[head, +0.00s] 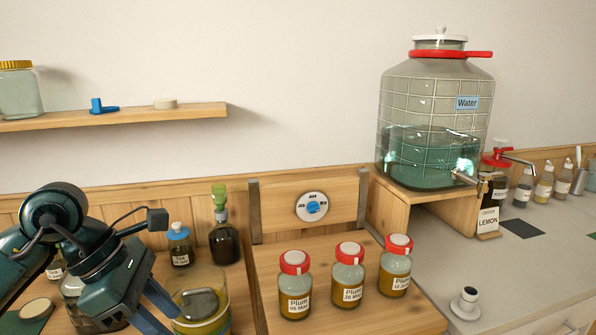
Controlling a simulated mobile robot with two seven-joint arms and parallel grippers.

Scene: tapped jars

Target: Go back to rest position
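My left gripper (158,311) comes in from the left and points down to the right, low in the head view. Its two blue-grey fingers are apart with nothing seen between them, so it looks open. It is just left of a wide glass jar (226,309) that has a grey piece at its top. My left arm hides part of another jar (72,287) behind it. My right gripper is not in view.
Three red-capped plum jars (295,300) stand on a wooden board (412,315). A dark bottle (223,244) and a blue-capped jar (179,252) stand behind the wide jar.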

